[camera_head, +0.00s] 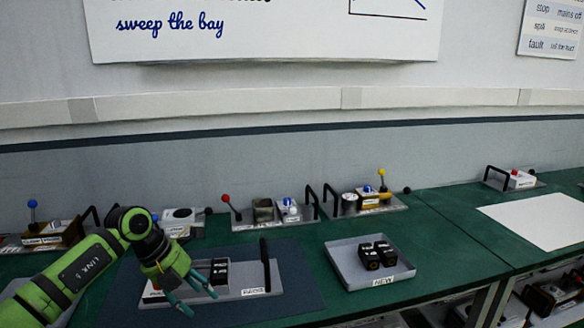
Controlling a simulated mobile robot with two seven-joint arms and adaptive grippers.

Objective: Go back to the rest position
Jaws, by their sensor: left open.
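My left arm comes in from the lower left, green and black. My left gripper (201,289) is open, with its teal fingertips over the left part of a grey tray on the dark mat (290,284). The fingers hide part of that tray, and nothing shows between them. Black blocks (220,272) sit in the tray just right of the fingers. My right gripper is not in the view.
A grey tray (344,264) labelled "NEW" holds black blocks (376,255) on the green bench. Fixtures with levers, such as the red-knobbed one (226,199) and the yellow-knobbed one (382,174), line the back. A white sheet (540,219) lies at right.

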